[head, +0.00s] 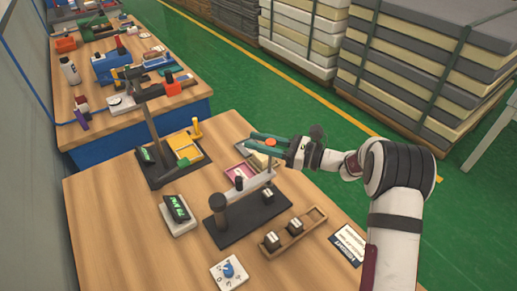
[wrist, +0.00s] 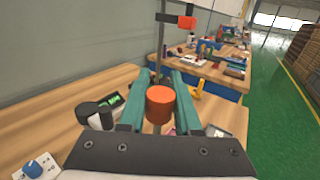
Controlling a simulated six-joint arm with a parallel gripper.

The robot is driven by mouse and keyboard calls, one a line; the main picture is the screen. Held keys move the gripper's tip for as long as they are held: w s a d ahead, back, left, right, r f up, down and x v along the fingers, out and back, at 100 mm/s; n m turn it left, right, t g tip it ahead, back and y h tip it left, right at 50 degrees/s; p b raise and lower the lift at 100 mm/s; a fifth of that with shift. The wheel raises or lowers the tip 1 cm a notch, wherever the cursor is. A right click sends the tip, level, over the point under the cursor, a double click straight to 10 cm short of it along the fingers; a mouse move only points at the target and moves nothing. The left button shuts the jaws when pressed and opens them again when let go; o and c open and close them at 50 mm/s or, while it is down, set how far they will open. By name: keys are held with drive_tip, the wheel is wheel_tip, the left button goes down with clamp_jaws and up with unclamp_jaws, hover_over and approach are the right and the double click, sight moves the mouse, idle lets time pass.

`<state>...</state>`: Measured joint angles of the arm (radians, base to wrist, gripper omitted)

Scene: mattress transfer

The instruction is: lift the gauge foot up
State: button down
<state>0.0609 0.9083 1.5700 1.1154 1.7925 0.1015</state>
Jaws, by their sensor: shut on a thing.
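My gripper (head: 258,140) has teal fingers, shut on the orange knob (head: 270,142) at the top of a thin upright rod. In the wrist view the knob (wrist: 160,104) sits between the two fingers (wrist: 158,84). The rod belongs to the near gauge, which has a dark base plate (head: 250,216), a round post (head: 218,212) and a light grey arm. The foot at the rod's lower end is too small to make out. A display box (head: 178,212) with green digits stands left of the base; the digits cannot be read surely.
A wooden tray (head: 308,229) with dark blocks lies right of the base. A white card with a blue knob (head: 229,272) is in front. A second dark stand (head: 155,174) with a yellow block (head: 186,149) stands behind. A printed sheet (head: 348,244) lies at the right edge.

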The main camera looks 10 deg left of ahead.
drive_tip(key=shift+r, duration=0.3)
drive_tip(key=c, duration=0.6)
unclamp_jaws()
drive_tip(key=shift+d+f, duration=0.1)
drive_tip(key=s+d, duration=0.3)
drive_tip(key=d, duration=1.2)
drive_tip(key=shift+d, duration=0.15)
